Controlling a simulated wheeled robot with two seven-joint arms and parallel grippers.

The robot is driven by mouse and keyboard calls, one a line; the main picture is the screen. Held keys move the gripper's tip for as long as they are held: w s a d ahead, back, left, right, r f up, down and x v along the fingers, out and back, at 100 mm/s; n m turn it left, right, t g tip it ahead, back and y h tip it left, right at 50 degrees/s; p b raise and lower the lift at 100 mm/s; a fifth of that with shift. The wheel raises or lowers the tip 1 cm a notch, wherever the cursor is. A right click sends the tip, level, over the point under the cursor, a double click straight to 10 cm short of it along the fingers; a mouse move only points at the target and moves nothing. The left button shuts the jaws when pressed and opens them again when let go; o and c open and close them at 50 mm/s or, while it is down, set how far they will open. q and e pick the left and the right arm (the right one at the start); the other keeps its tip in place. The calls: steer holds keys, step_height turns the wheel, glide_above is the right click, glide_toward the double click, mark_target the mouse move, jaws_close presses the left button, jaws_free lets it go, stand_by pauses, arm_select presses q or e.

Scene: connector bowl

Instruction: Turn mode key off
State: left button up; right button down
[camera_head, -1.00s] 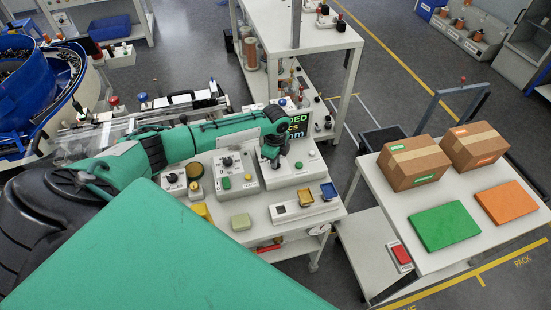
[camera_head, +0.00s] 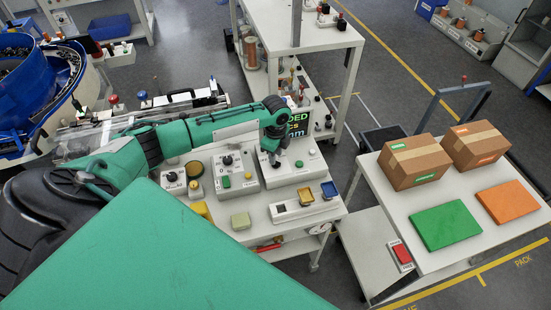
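My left arm comes in from the left, and its small dark gripper (camera_head: 275,162) points down over the right-hand control box (camera_head: 292,176) on the white bench. The fingers are too small to tell whether they are open, or whether they touch the box. No mode key can be made out for certain; the part of this box under the gripper is hidden. The middle box (camera_head: 245,180) carries a black knob (camera_head: 228,160) and a green button (camera_head: 226,182). The left box carries another black knob (camera_head: 172,177). My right gripper is not in view.
A small display with green text (camera_head: 299,125) stands behind the right-hand box, partly hidden by my wrist. A table with cardboard boxes (camera_head: 414,163) stands to the right, beyond a gap.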

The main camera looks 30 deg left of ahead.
arm_select(q)
step_height(320, 180, up, 11)
steer(key=b, duration=0.2)
steer(key=shift+r+b, duration=0.15)
steer(key=shift+b, duration=0.15)
